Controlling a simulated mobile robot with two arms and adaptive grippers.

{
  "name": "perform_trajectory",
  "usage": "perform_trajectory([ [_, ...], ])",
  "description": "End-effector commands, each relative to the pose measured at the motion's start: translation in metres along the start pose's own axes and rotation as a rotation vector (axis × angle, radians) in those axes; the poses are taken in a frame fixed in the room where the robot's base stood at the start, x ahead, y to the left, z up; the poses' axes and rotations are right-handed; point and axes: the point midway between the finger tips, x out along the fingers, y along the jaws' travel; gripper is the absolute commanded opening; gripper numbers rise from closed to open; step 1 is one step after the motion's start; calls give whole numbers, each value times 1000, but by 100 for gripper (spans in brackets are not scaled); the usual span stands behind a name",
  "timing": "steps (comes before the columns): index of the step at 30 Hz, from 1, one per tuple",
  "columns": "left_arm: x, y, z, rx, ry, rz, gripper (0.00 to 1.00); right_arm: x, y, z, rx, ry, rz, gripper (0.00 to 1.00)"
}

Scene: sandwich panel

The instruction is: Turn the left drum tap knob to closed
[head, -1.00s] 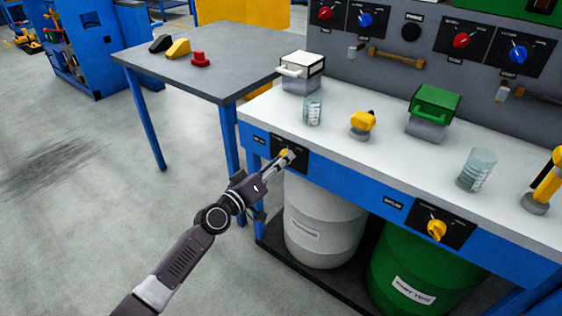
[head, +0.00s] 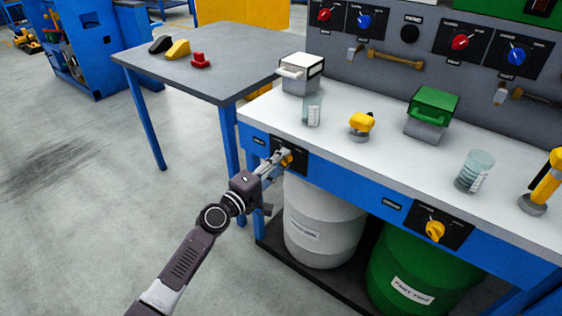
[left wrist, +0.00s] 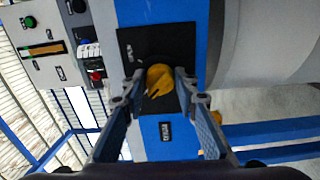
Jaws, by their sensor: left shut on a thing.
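The left drum tap knob (left wrist: 161,88) is yellow and sits on a black plate (left wrist: 178,40) on the blue front rail of the bench. It also shows in the head view (head: 287,160), partly hidden by my gripper. My left gripper (head: 282,156) is at the knob; in the left wrist view its fingers (left wrist: 158,90) lie on both sides of the knob and are shut on it. The plate's markings are too small to read. The white drum (head: 318,225) stands under this knob. My right gripper is not in view.
A second yellow knob (head: 435,231) is on the rail above the green drum (head: 415,270). The white bench top (head: 390,165) carries a beaker (head: 312,110), a yellow-handled part (head: 361,125) and a green-lidded box (head: 432,115). A grey side table (head: 220,50) stands at the left.

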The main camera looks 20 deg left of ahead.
Motion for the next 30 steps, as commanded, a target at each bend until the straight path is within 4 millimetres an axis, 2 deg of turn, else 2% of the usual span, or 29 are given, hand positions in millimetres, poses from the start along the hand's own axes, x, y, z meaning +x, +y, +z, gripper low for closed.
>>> perform_trajectory([
  [19,0,0,-1,-54,2,0,3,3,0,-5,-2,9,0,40],
  [20,0,0,-1,-54,2,0,29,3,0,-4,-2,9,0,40],
  [21,0,0,-1,-54,2,0,33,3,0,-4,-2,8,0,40],
  [24,0,0,-1,-53,2,0,44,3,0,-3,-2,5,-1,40],
  [30,0,0,0,-52,1,0,45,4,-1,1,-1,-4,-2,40],
])
